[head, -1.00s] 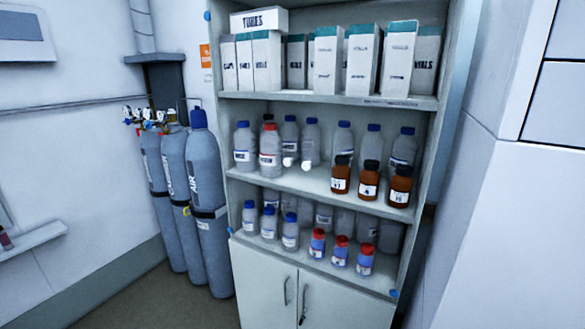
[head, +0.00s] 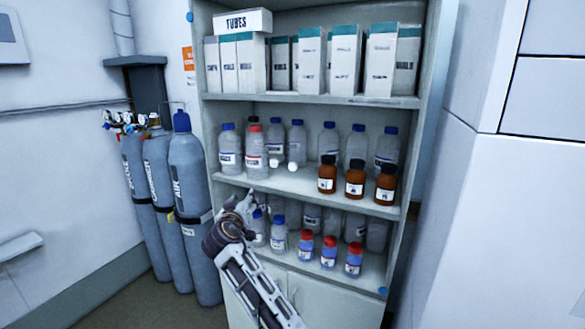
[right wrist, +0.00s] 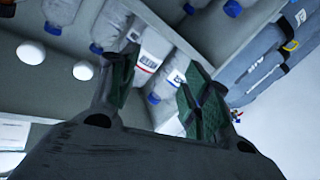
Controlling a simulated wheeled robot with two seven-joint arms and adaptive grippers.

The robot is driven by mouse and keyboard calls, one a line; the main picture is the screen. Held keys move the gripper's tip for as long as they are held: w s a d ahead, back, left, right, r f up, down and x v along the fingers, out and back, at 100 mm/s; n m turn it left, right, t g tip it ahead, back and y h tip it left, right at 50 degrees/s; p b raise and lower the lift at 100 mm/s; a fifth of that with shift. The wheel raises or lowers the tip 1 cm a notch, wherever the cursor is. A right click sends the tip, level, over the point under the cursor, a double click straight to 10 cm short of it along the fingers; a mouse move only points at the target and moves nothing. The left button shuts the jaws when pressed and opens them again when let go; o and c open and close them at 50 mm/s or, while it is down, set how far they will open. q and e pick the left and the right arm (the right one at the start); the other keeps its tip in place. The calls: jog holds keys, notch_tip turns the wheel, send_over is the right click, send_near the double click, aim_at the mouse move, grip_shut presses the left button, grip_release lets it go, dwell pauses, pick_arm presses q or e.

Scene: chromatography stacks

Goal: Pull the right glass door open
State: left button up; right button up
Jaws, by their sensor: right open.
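The cabinet's right glass door is so clear that its pane hardly shows; its round white knob (head: 292,166) stands out in front of the middle shelf. The left door's white knob (head: 275,163) is beside it. Both doors look shut. My right gripper (head: 239,201) is open and empty, left of and below both knobs, in front of the cabinet's left part. In the right wrist view the open fingers (right wrist: 160,78) have nothing between them, and the right door's knob (right wrist: 32,52) lies farther left than the left door's knob (right wrist: 83,70). My left gripper is out of view.
The cabinet (head: 310,186) holds boxes and several bottles on its shelves, with solid doors (head: 335,301) below. Gas cylinders (head: 189,180) stand close on its left. A white block (head: 475,220) stands to its right, with a narrow gap between.

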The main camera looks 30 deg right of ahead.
jog(key=s+d+r+m+g+h, duration=0.3)
jog(key=s+d+r+m+h, duration=0.3)
jog(key=s+r+m, duration=0.2)
jog(key=shift+s+d+r+m+g, duration=0.2)
jog(key=shift+s+r+m+g, duration=0.15)
jog(key=shift+s+r, duration=0.6)
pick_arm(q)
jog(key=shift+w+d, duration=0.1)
